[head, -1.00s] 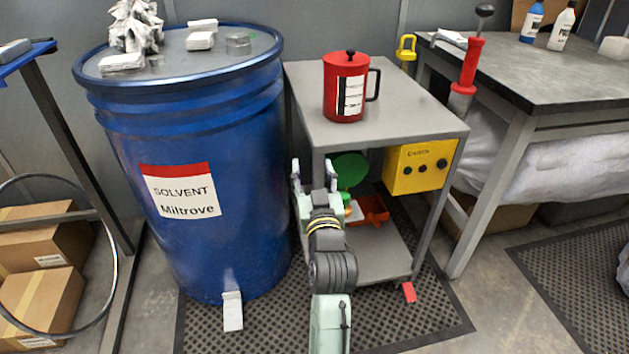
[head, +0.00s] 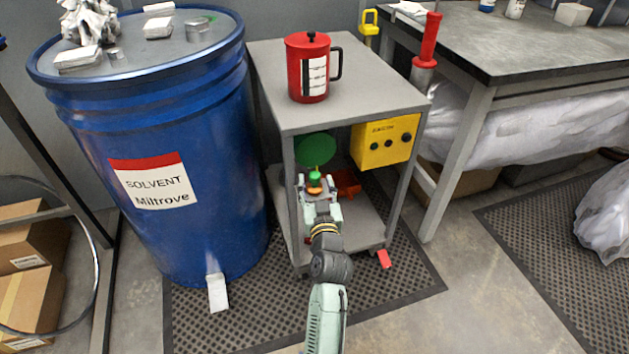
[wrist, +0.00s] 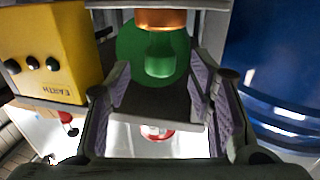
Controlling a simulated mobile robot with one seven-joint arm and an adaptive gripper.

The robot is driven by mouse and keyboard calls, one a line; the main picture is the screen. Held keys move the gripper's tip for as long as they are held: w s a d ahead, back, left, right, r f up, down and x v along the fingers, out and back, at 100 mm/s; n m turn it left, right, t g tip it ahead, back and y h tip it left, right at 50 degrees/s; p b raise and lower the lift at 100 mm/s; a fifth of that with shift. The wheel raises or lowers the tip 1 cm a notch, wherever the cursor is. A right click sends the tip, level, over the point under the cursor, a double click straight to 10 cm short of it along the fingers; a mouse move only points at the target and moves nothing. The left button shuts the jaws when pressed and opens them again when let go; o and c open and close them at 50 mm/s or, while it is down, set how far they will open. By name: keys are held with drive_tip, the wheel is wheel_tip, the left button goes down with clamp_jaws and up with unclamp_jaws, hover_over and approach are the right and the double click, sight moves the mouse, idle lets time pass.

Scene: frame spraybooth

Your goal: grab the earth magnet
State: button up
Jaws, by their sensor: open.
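The thing that I take for the earth magnet is a green knob with a copper-orange disc; in the head view the green knob (head: 315,176) shows just beyond my gripper (head: 318,190), over the cart's lower shelf. In the wrist view, which is upside down, a green cylinder (wrist: 160,62) and a copper-coloured band (wrist: 160,19) show between and beyond the fingers of my gripper (wrist: 166,75). The fingers are apart with nothing between their pads. A larger green disc (head: 315,149) is behind it. I cannot tell the exact remaining distance.
A yellow box (head: 385,141) marked EARTH hangs under the grey cart top (head: 350,110), right of my gripper. A red pot (head: 308,72) stands on top. An orange-red tray (head: 347,183) lies on the lower shelf. A blue solvent drum (head: 150,110) stands close on the left.

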sight(315, 179)
drive_tip(key=w, duration=0.3)
drive_tip(key=shift+w+a+r+p, duration=0.1)
drive_tip(key=shift+w+a+p, duration=0.1)
drive_tip(key=shift+w+p, duration=0.2)
drive_tip(key=shift+s, duration=0.1)
clamp_jaws()
